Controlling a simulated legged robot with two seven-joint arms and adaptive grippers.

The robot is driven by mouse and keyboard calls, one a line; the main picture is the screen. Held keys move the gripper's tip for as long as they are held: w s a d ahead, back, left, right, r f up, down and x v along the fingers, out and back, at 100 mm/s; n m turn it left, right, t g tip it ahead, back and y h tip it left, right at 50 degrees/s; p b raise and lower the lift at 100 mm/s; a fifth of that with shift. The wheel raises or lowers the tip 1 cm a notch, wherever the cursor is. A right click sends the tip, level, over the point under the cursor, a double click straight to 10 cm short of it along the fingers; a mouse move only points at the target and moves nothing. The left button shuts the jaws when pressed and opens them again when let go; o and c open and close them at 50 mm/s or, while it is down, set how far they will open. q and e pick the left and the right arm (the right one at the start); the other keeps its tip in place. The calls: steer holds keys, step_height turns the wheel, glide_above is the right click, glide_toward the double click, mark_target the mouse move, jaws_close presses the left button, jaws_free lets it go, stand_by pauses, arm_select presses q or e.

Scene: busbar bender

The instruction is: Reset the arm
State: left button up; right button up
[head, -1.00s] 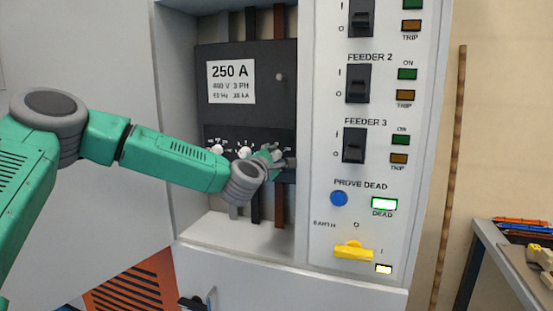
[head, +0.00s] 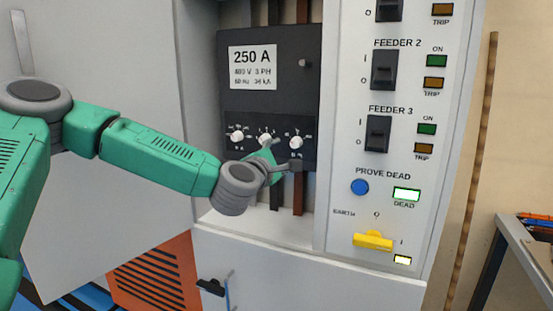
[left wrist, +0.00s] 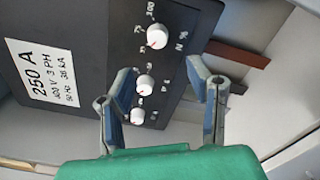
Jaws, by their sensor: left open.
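My left arm is green with grey joints and reaches in from the left in the head view. My left gripper (head: 281,165) is just below the row of three white dials on the black breaker unit (head: 270,92). In the left wrist view the two fingers (left wrist: 163,75) are spread apart with nothing held between them. The dials, left (head: 237,136), middle (head: 265,139) and right (head: 296,142), are all visible. Whether a finger touches the unit cannot be told. My right gripper is out of view.
The panel at right has black feeder switches (head: 378,134), a blue button (head: 360,187), a lit DEAD lamp (head: 406,194) and a yellow earth handle (head: 373,240). Busbars (head: 299,198) run below the unit. A cabinet door (head: 95,120) stands left; a bench is far right.

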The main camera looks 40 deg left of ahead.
arm_select(q)
steer(key=shift+v, duration=1.1)
steer(key=s+d+f+m+g+h, duration=0.1)
steer(key=d+f+m+g+h, duration=0.1)
steer(key=d+f+m, duration=0.45)
steer(key=s+d+f+m+g+h, duration=0.1)
steer(key=s+d+f+m+h, duration=0.15)
steer(key=f, duration=0.65)
steer(key=s+d+f+m+g+h, duration=0.1)
steer(key=s+d+f+m+g, duration=0.3)
steer(key=f, duration=0.4)
steer(key=s+d+f+m+g+h, duration=0.1)
steer(key=s+d+f+m, duration=0.15)
steer(key=s+f, duration=0.45)
steer(key=s+a+f+m+g+y, duration=0.1)
steer(key=s+f+m+g, duration=0.3)
steer(key=s+f, duration=0.3)
steer(key=s+a+f+m+g+y, duration=0.1)
steer(key=s+f+m+g, duration=0.3)
steer(key=s, duration=1.2)
step_height(320, 180, down, 3)
steer(key=m, duration=0.3)
steer(key=shift+a+g, duration=0.4)
